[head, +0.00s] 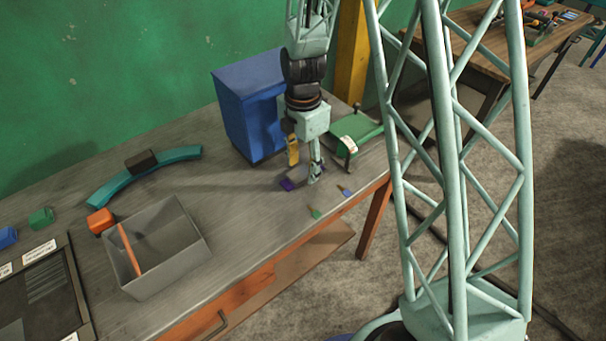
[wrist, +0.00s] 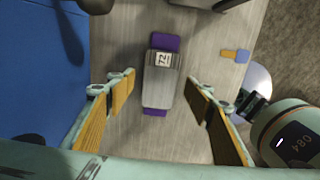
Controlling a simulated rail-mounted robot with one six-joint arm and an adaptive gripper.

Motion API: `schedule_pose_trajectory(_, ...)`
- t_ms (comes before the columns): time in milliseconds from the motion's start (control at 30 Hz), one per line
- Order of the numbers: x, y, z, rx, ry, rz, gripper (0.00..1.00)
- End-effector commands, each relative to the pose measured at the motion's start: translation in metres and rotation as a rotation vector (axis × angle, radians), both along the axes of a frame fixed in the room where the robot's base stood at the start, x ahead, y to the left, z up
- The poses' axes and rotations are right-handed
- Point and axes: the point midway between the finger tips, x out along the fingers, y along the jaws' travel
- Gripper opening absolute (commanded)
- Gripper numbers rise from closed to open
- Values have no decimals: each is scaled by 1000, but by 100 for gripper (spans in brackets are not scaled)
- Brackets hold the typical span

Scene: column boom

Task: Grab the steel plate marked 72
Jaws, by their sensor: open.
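The steel plate marked 72 (wrist: 159,85) lies on the workbench in the wrist view, grey with a white label at its far end. A purple piece (wrist: 165,42) shows beyond both of its ends, seemingly under it. My gripper (wrist: 160,88) is open, with one orange-padded finger on each side of the plate and a gap to it on both sides. In the head view my gripper (head: 304,166) points down over the bench, and the plate is partly hidden behind it, with a purple corner (head: 287,185) showing.
A blue cabinet (head: 248,108) stands close to the left of my gripper. A green device (head: 356,131) stands to the right. A grey open bin (head: 160,250) stands farther left; bench between is clear.

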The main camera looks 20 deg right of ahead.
Motion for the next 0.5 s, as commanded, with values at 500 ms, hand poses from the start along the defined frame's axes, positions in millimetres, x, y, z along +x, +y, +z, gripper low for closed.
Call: schedule_pose_trajectory(500,0,0,-7,0,-1,0,48)
